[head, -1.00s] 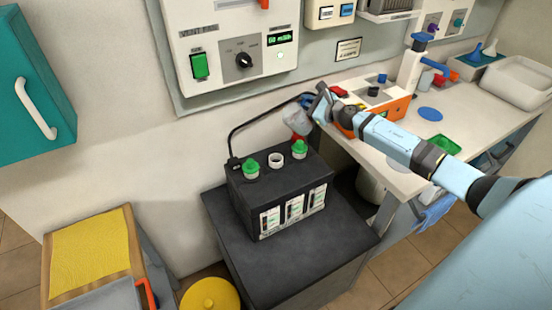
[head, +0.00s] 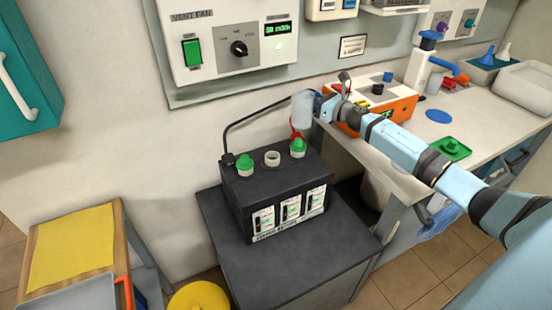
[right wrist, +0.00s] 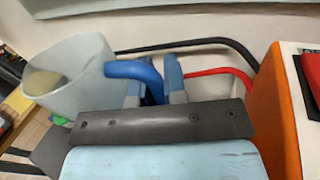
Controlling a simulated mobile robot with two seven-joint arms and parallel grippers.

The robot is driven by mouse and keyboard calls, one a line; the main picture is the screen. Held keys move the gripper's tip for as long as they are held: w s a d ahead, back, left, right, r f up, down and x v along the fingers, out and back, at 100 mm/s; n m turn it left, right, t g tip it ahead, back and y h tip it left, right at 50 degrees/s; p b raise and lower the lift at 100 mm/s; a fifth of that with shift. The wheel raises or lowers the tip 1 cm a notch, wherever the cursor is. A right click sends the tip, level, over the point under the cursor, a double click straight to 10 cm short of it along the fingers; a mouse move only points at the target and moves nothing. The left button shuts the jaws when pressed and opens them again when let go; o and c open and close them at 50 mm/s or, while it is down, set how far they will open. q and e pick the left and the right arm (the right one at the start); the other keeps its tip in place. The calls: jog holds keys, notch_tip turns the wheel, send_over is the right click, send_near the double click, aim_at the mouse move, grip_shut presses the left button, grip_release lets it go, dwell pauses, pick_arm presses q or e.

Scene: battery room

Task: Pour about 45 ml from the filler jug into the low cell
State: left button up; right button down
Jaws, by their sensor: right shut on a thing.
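The translucent filler jug (head: 303,108) hangs above the back right of the black battery (head: 240,203), near its right green cap (head: 298,147). In the head view it looks about upright. My right gripper (head: 318,104) is shut on the jug's blue handle, which shows in the right wrist view between the fingers (right wrist: 155,82). The jug's wide body (right wrist: 75,75) is left of the fingers there; its liquid level is unclear. The battery's middle cell opening (head: 272,158) is uncapped, and the jug is right of and above it. My left gripper is out of view.
A left green cap (head: 245,164) sits on the battery. A black cable arches behind it, and a red lead is near the jug. An orange charger (head: 392,110) stands on the bench to the right. The vent fan panel (head: 230,45) is on the wall above.

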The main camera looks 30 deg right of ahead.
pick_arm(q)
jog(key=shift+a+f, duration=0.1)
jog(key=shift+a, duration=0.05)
pick_arm(e)
jog(key=shift+w, duration=0.1)
jog(key=c, duration=1.7)
grip_release()
grip_shut()
pick_arm(q)
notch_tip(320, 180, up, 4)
jog(key=p, duration=0.3)
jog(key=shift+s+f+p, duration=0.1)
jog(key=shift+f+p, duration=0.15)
jog(key=shift+p, duration=0.15)
pick_arm(e)
notch_tip(320, 180, up, 5)
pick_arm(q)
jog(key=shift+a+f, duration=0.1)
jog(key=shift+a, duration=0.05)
